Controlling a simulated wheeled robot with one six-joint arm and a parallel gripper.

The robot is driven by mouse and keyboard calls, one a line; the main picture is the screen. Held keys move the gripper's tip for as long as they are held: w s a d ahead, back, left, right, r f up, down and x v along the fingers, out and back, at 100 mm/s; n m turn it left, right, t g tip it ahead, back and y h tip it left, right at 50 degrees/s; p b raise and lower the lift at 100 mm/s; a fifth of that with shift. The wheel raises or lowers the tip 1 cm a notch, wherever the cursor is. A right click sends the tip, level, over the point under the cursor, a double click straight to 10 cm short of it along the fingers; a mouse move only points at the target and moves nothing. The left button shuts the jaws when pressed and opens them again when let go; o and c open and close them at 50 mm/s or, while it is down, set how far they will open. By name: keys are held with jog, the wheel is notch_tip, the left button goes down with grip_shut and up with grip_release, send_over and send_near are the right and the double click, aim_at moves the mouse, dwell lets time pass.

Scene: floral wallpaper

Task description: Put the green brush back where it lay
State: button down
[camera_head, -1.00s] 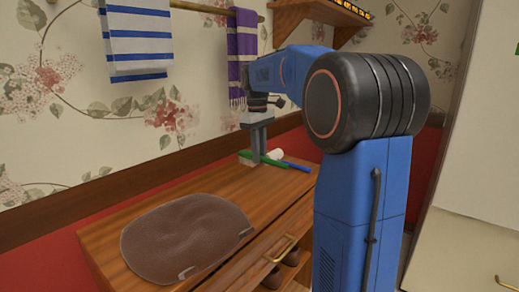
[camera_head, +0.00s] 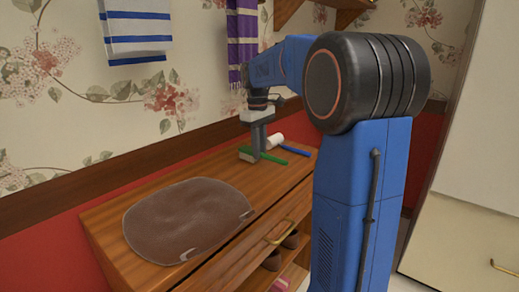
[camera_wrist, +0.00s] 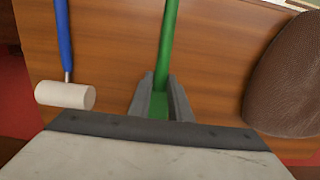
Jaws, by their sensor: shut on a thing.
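The green brush (camera_head: 274,160) is in my gripper (camera_head: 258,157) over the far right part of the wooden cabinet top. In the wrist view its green handle (camera_wrist: 167,45) runs away from between the two fingers of my gripper (camera_wrist: 160,100). The fingers are shut on the brush; the part of it between and under them is mostly hidden. In the head view a pale block, perhaps its bristles, shows just left of the fingers. I cannot tell whether the brush touches the cabinet top.
A brown leather-like mat (camera_head: 190,222) covers the near left of the cabinet top (camera_head: 110,235). Striped and purple towels (camera_head: 243,45) hang on the wall behind. Bare wood lies between mat and brush.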

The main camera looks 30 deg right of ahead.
jog(key=shift+f, duration=0.5)
dwell(0.3)
jog(key=c, duration=1.5)
grip_release()
jog(key=shift+c, duration=0.2)
notch_tip(320, 180, up, 17)
jog(key=shift+w+a+r, duration=0.15)
jog(key=shift+w+r, duration=0.05)
jog(key=shift+w, duration=0.25)
